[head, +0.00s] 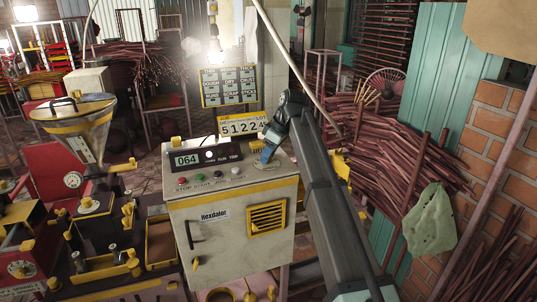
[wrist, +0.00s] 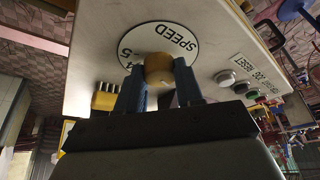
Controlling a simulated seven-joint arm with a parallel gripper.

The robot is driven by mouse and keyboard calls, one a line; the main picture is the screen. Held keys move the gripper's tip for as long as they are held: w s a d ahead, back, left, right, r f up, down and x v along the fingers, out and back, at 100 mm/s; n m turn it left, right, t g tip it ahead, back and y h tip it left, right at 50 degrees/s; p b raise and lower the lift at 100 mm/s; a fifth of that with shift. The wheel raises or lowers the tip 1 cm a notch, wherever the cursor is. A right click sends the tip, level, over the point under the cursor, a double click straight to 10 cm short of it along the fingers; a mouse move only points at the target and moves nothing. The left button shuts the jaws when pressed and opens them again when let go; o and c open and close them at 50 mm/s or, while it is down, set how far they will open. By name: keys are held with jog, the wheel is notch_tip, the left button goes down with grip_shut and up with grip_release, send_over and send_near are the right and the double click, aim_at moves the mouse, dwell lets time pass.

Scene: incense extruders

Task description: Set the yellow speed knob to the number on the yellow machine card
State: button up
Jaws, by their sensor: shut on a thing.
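The speed knob (wrist: 158,68) is a round yellow-tan knob on a white round dial (wrist: 178,38) marked SPEED. My gripper (wrist: 159,76) is shut on the knob, with one blue finger on each side. In the head view my gripper (head: 267,153) is at the top right of the cream control box (head: 232,222), and it hides the knob.
A display (head: 187,160) reading 064 and several coloured buttons (head: 210,178) are left of my gripper. A yellow-and-dark notice board (head: 230,87) hangs behind. Bundled sticks (head: 400,140) fill the right side. A metal hopper (head: 78,120) stands at the left.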

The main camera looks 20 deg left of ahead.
jog(key=o, duration=1)
jog(key=shift+o, duration=0.2)
jog(key=v, duration=1.4)
jog(key=shift+f, duration=0.1)
